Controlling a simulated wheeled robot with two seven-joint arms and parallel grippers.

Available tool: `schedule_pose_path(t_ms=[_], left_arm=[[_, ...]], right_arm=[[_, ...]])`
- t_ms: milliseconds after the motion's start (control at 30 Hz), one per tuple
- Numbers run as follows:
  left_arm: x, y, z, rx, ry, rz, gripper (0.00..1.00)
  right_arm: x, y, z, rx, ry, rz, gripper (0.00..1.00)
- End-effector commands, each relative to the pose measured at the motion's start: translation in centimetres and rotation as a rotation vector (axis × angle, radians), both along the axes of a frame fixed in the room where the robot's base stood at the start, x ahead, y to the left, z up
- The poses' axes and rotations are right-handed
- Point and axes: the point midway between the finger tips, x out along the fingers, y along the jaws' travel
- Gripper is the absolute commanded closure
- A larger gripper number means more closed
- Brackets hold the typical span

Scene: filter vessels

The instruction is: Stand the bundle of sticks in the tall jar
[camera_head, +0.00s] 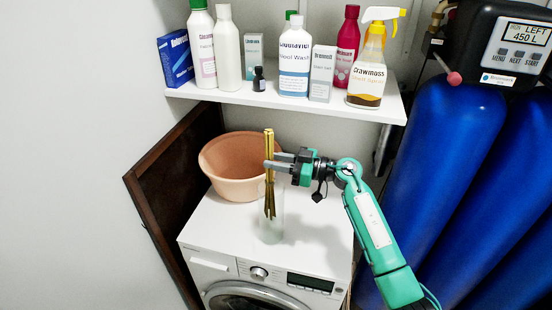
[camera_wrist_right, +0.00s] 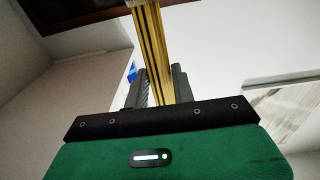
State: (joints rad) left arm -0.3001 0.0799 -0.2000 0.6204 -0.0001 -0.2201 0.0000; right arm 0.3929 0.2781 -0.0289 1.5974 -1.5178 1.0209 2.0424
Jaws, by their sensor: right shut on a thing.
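The bundle of golden sticks (camera_head: 269,160) is upright above the washing machine, slightly splayed at its lower end. My right gripper (camera_head: 272,165) is shut on its upper part, coming in from the right. In the right wrist view the bundle (camera_wrist_right: 151,45) runs between the fingers of my right gripper (camera_wrist_right: 157,88). The tall jar (camera_head: 271,225) is clear glass and stands on the washing machine top. The lower ends of the sticks overlap the jar's upper part; whether they are inside or in front of it is hard to tell. My left gripper is not in view.
A peach basin (camera_head: 228,175) stands behind and left of the jar on the washing machine (camera_head: 215,220). A shelf (camera_head: 240,97) with several bottles and boxes hangs above. Blue tanks (camera_head: 440,150) stand at the right. The machine top right of the jar is clear.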

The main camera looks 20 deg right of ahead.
Motion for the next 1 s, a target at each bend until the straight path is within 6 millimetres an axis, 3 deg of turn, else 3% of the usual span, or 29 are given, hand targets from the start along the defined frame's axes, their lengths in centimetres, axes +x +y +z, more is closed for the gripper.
schedule_pose_path(t_ms=[267,300,400,433,767,1000], left_arm=[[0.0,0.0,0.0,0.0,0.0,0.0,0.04],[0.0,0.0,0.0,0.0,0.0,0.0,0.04],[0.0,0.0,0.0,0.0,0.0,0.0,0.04],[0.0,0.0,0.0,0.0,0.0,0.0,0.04],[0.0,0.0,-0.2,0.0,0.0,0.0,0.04],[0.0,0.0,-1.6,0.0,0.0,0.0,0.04]], right_arm=[[0.0,0.0,0.0,0.0,0.0,0.0,0.99],[0.0,0.0,0.0,0.0,0.0,0.0,0.71],[0.0,0.0,0.0,0.0,0.0,0.0,0.51],[0.0,0.0,0.0,0.0,0.0,0.0,0.49],[-0.1,-0.3,-0.2,-0.001,0.001,-0.001,0.49],[-1.9,-3.2,-0.6,-0.005,0.0,-0.002,0.49]])
